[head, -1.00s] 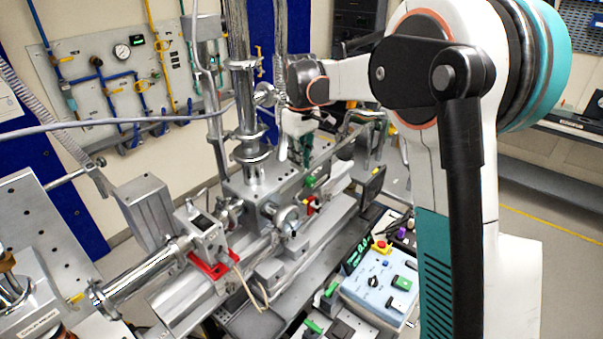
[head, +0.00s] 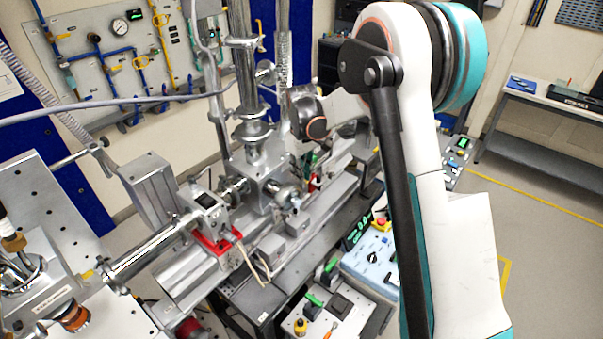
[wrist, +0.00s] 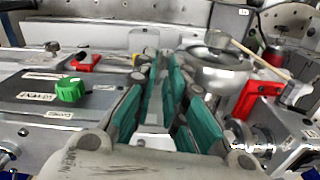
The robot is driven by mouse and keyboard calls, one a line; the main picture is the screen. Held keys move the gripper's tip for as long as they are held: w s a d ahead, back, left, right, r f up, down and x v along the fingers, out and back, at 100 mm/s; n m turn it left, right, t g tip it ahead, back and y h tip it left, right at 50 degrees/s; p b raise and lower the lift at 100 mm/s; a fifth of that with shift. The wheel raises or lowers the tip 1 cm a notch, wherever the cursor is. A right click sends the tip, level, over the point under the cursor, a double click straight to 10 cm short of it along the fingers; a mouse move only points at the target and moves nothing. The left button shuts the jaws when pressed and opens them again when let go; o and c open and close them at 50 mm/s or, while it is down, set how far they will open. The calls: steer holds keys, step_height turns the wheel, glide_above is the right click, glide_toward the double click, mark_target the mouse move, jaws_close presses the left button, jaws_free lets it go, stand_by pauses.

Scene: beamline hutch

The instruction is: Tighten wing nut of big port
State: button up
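I cannot make out the wing nut in either view. A round silver flanged fitting (head: 288,197), which may be the big port, is on the side of the metal chamber (head: 265,188). In the wrist view, a round shiny metal fitting (wrist: 218,75) lies just right of my fingers; I cannot tell if it is the same part. My gripper (wrist: 163,75) has teal pads, with a narrow gap between its fingers and nothing seen held. In the head view it is mostly hidden behind my arm near the chamber's far right side.
A green knob (wrist: 70,89) and a red clamp (wrist: 85,63) are at left there. A control box (head: 370,265) stands right of the bench. Floor at right is clear.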

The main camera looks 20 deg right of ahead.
steer(key=shift+f, duration=0.35)
steer(key=shift+c, duration=0.6)
jaws_close()
steer(key=shift+f+m+b, duration=0.15)
steer(key=shift+m+b, duration=0.65)
steer(key=shift+b, duration=0.2)
steer(key=shift+m+b, duration=0.4)
steer(key=shift+m, duration=0.4)
steer(key=shift+r, duration=0.2)
